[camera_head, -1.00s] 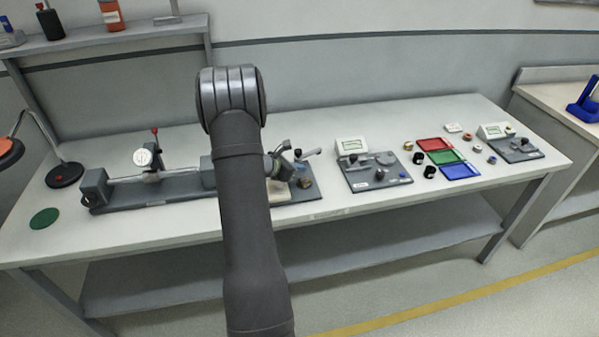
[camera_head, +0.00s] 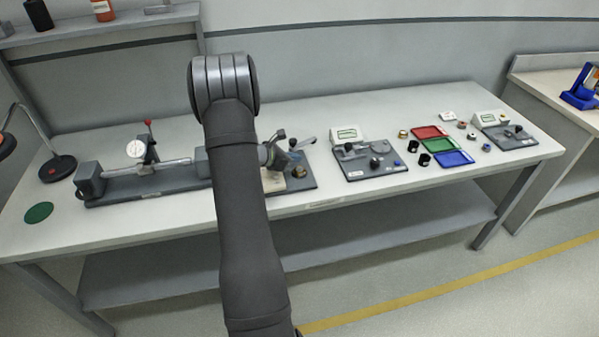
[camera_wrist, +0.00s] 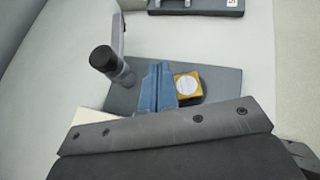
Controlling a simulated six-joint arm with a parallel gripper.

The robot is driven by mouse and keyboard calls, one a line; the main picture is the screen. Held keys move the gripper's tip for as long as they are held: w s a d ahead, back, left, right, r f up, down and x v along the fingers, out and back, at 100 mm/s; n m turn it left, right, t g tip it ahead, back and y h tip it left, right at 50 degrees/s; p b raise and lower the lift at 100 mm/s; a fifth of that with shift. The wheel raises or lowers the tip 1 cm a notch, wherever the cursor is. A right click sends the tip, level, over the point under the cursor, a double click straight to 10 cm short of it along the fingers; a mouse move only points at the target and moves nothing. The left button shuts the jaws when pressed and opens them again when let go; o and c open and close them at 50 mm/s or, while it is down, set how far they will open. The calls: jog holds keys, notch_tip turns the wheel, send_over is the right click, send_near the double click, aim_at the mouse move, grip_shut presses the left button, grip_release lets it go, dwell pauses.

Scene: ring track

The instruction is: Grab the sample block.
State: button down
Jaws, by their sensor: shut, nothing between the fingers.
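A small brass-coloured block with a white round top (camera_wrist: 188,86), which looks like the sample block, sits on a dark grey plate in the wrist view. My gripper (camera_wrist: 158,68) shows as two blue fingers, closed together and empty, just left of the block. Whether they touch the block I cannot tell. My dark arm crosses in front and hides most of my gripper there.
A dark upright post with a black cap (camera_wrist: 103,60) stands left of the fingers. The fixture carries a dial gauge (camera_head: 135,149). Right of it lie a grey instrument plate (camera_head: 358,172) and red (camera_head: 429,132), green (camera_head: 437,144) and blue (camera_head: 453,159) trays.

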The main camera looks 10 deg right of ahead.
jog(key=c, duration=1)
grip_release()
jog(key=shift+o, duration=0.2)
jog(key=shift+s+d+r, duration=0.1)
jog(key=shift+s+r, duration=0.1)
jog(key=shift+r, duration=0.25)
notch_tip(320, 180, up, 7)
jog(key=s+m+g+y, duration=0.1)
jog(key=s+g+y, duration=0.2)
jog(key=n+y, duration=0.1)
jog(key=y, duration=0.3)
send_near(299, 169)
jog(key=x, duration=0.3)
jog(key=shift+w+d, duration=0.25)
jog(key=shift+w, duration=0.05)
jog(key=shift+s+x, duration=0.15)
jog(key=shift+x, duration=1.15)
jog(key=shift+s+x, duration=0.15)
jog(key=shift+x, duration=1.2)
